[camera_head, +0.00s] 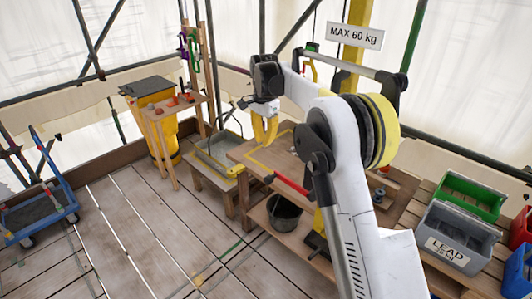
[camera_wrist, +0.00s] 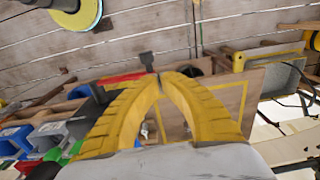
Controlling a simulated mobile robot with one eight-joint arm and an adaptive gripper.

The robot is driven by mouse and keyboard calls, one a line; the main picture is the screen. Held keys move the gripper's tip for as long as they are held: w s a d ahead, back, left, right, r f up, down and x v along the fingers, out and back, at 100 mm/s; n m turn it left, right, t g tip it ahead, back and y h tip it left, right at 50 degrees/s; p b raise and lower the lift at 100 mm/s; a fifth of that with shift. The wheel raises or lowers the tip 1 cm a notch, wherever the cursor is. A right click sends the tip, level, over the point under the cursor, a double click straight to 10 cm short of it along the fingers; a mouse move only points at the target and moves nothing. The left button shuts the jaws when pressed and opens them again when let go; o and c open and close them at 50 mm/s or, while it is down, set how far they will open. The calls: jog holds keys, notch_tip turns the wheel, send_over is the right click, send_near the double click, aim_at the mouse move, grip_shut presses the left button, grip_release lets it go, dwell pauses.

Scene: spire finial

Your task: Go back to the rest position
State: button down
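My gripper (camera_head: 265,128) hangs from the bent arm over the left end of the wooden workbench (camera_head: 252,157), fingers pointing down. In the wrist view its two yellow ribbed fingers (camera_wrist: 161,77) curve together and their tips meet. Nothing shows held between them. A red bar with a black end (camera_head: 291,184) lies at the workbench's front edge; in the wrist view the red bar (camera_wrist: 124,78) shows beyond the fingertips, apart from the grip as far as I can tell. My arm hides much of the bench's middle.
A grey LEAD bin (camera_head: 455,240) and a green bin (camera_head: 470,198) stand at right. A dark bucket (camera_head: 285,214) sits below the bench. A grey tray (camera_head: 218,152), a yellow bin (camera_head: 158,120) and a blue cart (camera_head: 38,208) are left. The "MAX 60 kg" sign (camera_head: 354,36) hangs behind. Front-left floor is clear.

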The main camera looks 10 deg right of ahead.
jog(key=s+d+r+n+t+b, duration=0.1)
jog(key=s+d+n+t+b, duration=0.15)
jog(key=s+b, duration=0.55)
jog(key=s+d+n+t+b, duration=0.1)
jog(key=s+n+b, duration=0.25)
jog(key=s, duration=0.85)
jog(key=s+d+f+n+t+b, duration=0.2)
jog(key=s+f+b, duration=0.6)
jog(key=s+f, duration=0.8)
jog(key=s+n+t, duration=0.1)
jog(key=s+n, duration=0.1)
jog(key=s, duration=0.1)
jog(key=shift+s+f+n, duration=0.15)
jog(key=shift+s+n, duration=0.25)
